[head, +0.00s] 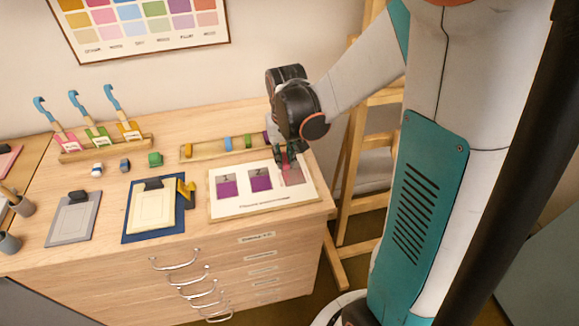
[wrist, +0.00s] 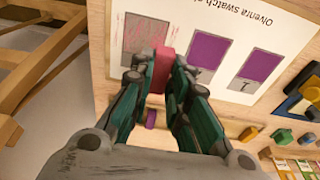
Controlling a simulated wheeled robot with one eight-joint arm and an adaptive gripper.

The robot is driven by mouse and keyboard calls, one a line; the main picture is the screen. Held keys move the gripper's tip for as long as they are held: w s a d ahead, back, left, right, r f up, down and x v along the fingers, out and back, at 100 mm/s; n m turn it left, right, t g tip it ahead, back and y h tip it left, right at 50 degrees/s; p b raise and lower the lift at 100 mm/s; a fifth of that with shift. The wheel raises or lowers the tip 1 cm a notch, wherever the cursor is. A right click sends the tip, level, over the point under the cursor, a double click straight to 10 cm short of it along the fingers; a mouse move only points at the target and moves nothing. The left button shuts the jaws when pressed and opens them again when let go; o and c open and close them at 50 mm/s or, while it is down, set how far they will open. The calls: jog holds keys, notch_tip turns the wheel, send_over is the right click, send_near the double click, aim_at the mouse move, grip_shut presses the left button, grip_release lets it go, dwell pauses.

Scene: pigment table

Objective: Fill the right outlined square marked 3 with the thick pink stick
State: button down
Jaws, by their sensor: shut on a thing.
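The white swatch sheet (head: 240,206) lies on its board at the right end of the table top. Its left square (head: 227,188) and middle square (head: 260,181) are filled purple. The right square (head: 296,175) is greyish with thin, streaky pink marks; in the wrist view, the same right square (wrist: 143,38) shows reddish lines over grey. My gripper (head: 287,158) is over that square, shut on the thick pink stick (wrist: 160,72). The stick's far end is at the edge of the square in the wrist view; I cannot tell whether it touches the paper. My arm and gripper hide part of the square.
A wooden rack (head: 213,152) with several coloured sticks lies behind the sheet. A blue board with a cream pad (head: 152,208) and a grey clipboard (head: 72,217) lie left. Blue-handled tools stand in a holder (head: 105,147). A wooden easel (head: 349,190) stands beyond the table's right edge.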

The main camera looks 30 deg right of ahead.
jog(key=p, duration=0.3)
send_over(295, 176)
jog(key=d, duration=0.2)
jog(key=shift+s+f+b, duration=0.2)
jog(key=shift+f+b, duration=0.45)
jog(key=shift+f, duration=0.2)
jog(key=shift+s+f+b, duration=0.15)
jog(key=shift+f+b, duration=0.55)
jog(key=shift+f, duration=0.2)
jog(key=shift+s+f+b, duration=0.2)
jog(key=shift+f+b, duration=0.45)
jog(key=shift+f, duration=0.2)
jog(key=shift+f+b, duration=0.8)
jog(key=shift+f, duration=0.1)
jog(key=shift+w+a, duration=0.25)
jog(key=shift+a, duration=0.65)
jog(key=shift+w+a, duration=0.3)
jog(key=shift+a, duration=0.6)
jog(key=shift+w+a, duration=0.25)
jog(key=shift+a, duration=0.65)
jog(key=shift+d+r, duration=0.1)
jog(key=shift+d, duration=0.05)
jog(key=shift+s+d+b, duration=0.2)
jog(key=shift+d, duration=0.45)
jog(key=shift+s+d+b, duration=0.2)
jog(key=shift+d, duration=0.45)
jog(key=shift+d, duration=0.1)
